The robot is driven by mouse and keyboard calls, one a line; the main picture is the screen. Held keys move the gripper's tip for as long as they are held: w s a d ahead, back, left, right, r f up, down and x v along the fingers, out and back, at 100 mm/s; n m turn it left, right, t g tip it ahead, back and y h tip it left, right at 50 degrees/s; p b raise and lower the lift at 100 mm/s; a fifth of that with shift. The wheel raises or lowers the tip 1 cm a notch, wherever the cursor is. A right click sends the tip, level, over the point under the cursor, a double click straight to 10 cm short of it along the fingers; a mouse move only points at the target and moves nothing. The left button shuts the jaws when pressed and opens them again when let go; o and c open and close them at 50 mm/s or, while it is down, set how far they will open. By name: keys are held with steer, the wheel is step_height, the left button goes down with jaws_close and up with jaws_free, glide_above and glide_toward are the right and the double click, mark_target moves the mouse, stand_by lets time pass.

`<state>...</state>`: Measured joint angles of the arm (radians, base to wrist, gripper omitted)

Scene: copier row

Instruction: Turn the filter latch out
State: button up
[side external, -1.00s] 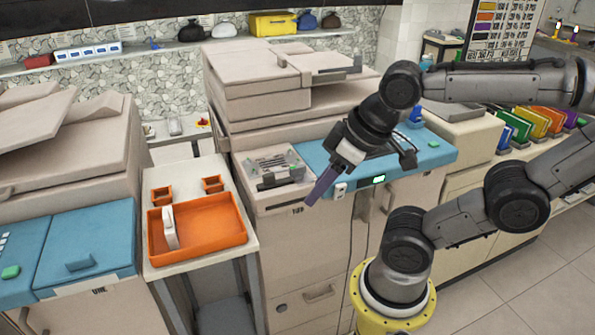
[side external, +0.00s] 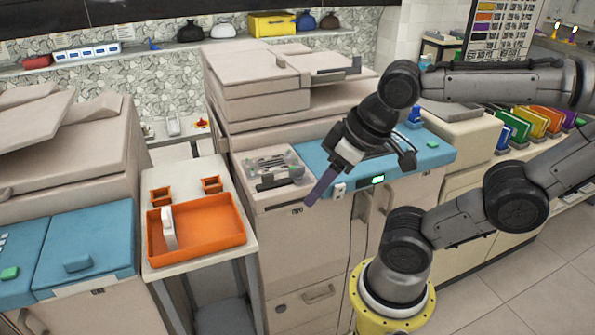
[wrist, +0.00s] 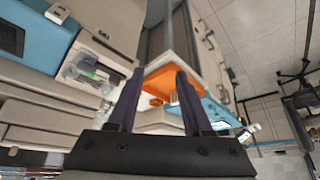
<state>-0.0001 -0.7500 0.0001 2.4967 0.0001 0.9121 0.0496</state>
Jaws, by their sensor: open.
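A grey open recess with dark and light mechanical parts (side external: 277,170) sits on top of the beige copier (side external: 300,250), left of its blue panel. In the wrist view the recess (wrist: 92,74) lies left of my fingers, with a small green spot in it. I cannot tell which part is the filter latch. My gripper (side external: 316,194) hangs in front of and to the right of the recess, apart from it and pointing down to the left. In the wrist view my gripper (wrist: 160,72) has its two dark fingers spread, with nothing between them.
An orange tray (side external: 215,245) with a white upright piece in it stands on a narrow table left of the copier. Two small orange bins are behind it. Another copier (side external: 60,150) stands further left.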

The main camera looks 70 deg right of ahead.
steer(key=w+d+r+m+g, duration=0.1)
steer(key=w+d+r+m, duration=0.15)
steer(key=w+m, duration=0.2)
steer(key=m+g, duration=0.5)
steer(key=m, duration=0.2)
glide_above(297, 167)
step_height(297, 167, down, 7)
steer(key=shift+r, duration=0.15)
steer(key=shift+d, duration=0.15)
steer(key=m, duration=0.7)
steer(key=shift+m, duration=0.35)
steer(key=m, duration=0.3)
steer(key=shift+m, duration=0.4)
steer(key=m, duration=0.3)
steer(key=shift+m, duration=0.3)
steer(key=shift+f, duration=2.65)
steer(key=shift+f, duration=0.3)
steer(key=shift+r, duration=0.2)
